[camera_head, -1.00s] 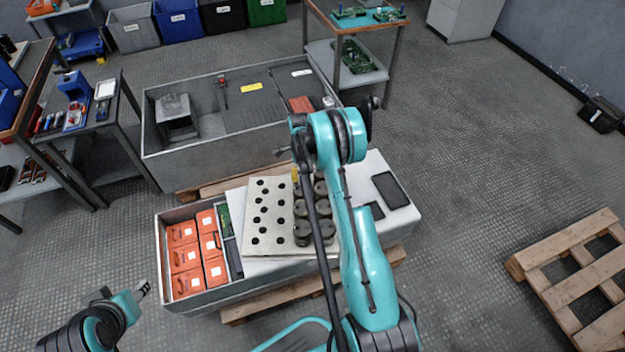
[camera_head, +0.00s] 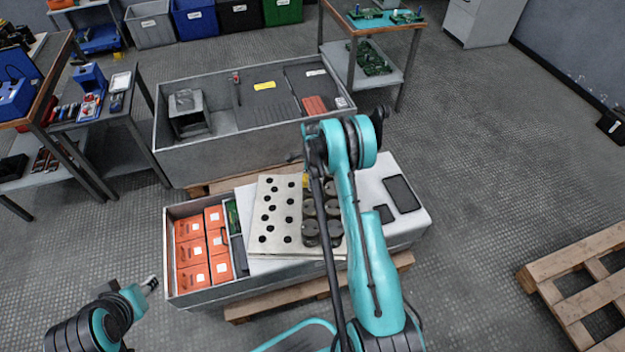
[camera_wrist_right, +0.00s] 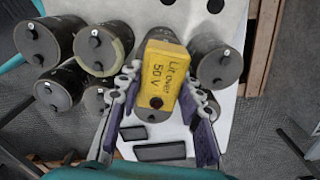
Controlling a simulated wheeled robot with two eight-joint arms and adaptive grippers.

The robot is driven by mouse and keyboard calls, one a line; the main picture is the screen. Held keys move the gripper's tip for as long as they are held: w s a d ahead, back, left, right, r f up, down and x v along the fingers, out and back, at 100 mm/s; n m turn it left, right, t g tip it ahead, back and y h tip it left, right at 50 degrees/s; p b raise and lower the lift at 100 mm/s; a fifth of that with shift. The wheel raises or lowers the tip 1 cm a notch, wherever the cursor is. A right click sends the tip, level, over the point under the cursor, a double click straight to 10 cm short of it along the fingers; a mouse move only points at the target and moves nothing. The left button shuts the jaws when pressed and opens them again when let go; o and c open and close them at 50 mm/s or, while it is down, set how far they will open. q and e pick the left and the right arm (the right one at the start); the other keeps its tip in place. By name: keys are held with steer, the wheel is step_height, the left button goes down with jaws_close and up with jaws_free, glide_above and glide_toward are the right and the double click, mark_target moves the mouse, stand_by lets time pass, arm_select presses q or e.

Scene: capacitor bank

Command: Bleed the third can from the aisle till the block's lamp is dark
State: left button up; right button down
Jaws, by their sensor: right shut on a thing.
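The capacitor cans (camera_head: 310,232) are dark grey cylinders with small studs on top, standing in two rows at the right of a pale holed board. My right gripper (camera_wrist_right: 160,88) is shut on a yellow block (camera_wrist_right: 161,70) marked "Lit over 50 V". The block is over a can (camera_wrist_right: 152,124) and hides most of its top; I cannot tell whether they touch. The block's small round lamp (camera_wrist_right: 155,102) looks dark. In the head view the yellow block (camera_head: 306,180) shows beside my right arm, which hides the gripper. My left gripper (camera_head: 150,283) hangs empty at lower left, its jaw state unclear.
Orange boxes (camera_head: 191,253) fill a grey bin left of the pale holed board (camera_head: 268,240). A black flat panel (camera_head: 402,193) lies on the white surface at right. A large grey tray (camera_head: 222,141) stands behind. A pallet (camera_head: 585,275) lies on the floor at right.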

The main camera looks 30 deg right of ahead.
steer(key=shift+f, duration=0.8)
stand_by(1.3)
steer(key=c, duration=0.9)
jaws_free()
step_height(320, 180, up, 12)
steer(key=shift+r, duration=0.15)
steer(key=s+a+r+n+t, duration=0.2)
steer(key=s+a+r+n, duration=0.3)
steer(key=r, duration=0.4)
steer(key=s+a+r+n+t, duration=0.1)
steer(key=s+a+r+n, duration=0.4)
steer(key=r, duration=0.4)
steer(key=s+a+n+t, duration=0.1)
steer(key=s+a+n, duration=0.2)
steer(key=s+n, duration=0.2)
steer(key=s+a+r+n+t, duration=0.1)
steer(key=s+a+n, duration=0.3)
steer(key=s+n, duration=0.1)
steer(key=s+a+r+n+t, duration=0.1)
steer(key=s+a+n+t, duration=0.1)
steer(key=s+n, duration=0.3)
steer(key=shift+s+a, duration=0.45)
steer(key=shift+a, duration=0.3)
